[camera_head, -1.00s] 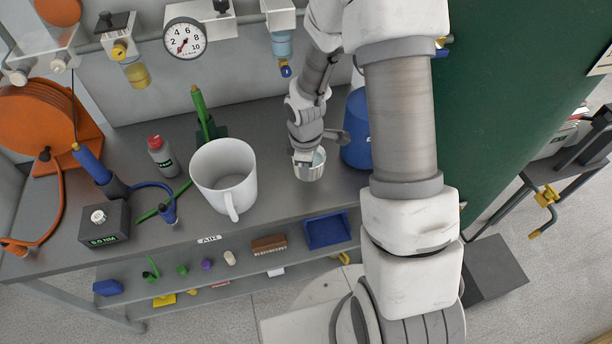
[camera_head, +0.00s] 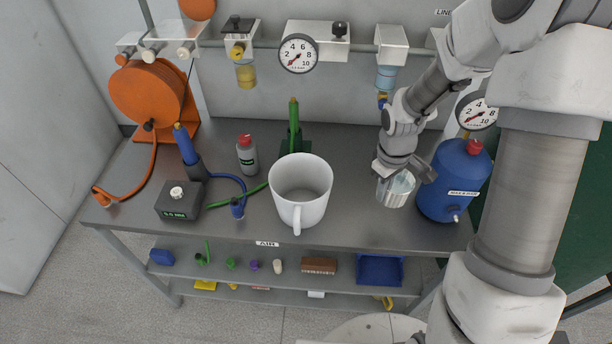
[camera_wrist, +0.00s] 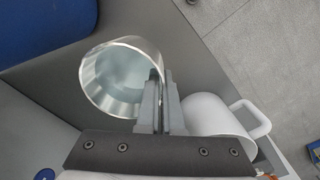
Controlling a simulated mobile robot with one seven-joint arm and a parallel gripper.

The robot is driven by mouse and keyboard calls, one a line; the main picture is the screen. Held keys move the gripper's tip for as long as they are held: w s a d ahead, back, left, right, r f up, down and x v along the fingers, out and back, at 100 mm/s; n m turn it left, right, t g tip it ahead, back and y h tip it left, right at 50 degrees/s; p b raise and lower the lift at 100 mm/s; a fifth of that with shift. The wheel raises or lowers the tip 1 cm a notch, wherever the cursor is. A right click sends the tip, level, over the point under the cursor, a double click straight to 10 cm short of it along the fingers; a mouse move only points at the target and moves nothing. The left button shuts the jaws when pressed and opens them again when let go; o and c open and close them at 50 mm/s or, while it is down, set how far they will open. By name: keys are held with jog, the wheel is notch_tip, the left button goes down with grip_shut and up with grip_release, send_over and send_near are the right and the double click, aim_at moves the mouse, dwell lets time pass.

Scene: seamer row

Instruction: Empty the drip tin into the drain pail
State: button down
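The drip tin (camera_head: 395,190) is a small shiny metal cup at the right of the bench, just left of the blue tank. My gripper (camera_head: 386,170) is shut on its wall. In the wrist view the fingers (camera_wrist: 162,95) pinch the rim of the tin (camera_wrist: 95,85), and pale bluish liquid seems to lie inside. The tin looks slightly tilted and seems raised off the bench; the gap beneath is hard to judge. The drain pail (camera_head: 300,190), a large white handled vessel, stands upright at mid-bench, left of the tin. It also shows in the wrist view (camera_wrist: 208,115).
The blue tank (camera_head: 455,180) stands close right of the tin. A grey-red bottle (camera_head: 247,155), a green tool (camera_head: 294,125), a black box (camera_head: 180,200) and an orange hose reel (camera_head: 150,95) lie left and behind. Bare bench (camera_head: 345,200) separates pail and tin.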

jog(key=m, duration=0.4)
jog(key=shift+w+r, duration=0.3)
jog(key=shift+r, duration=0.1)
jog(key=m, duration=0.3)
jog(key=shift+w+d+r+m, duration=0.1)
jog(key=shift+w+r+m, duration=0.1)
jog(key=shift+r+m, duration=0.2)
jog(key=shift+m, duration=0.3)
jog(key=shift+s+d, duration=0.1)
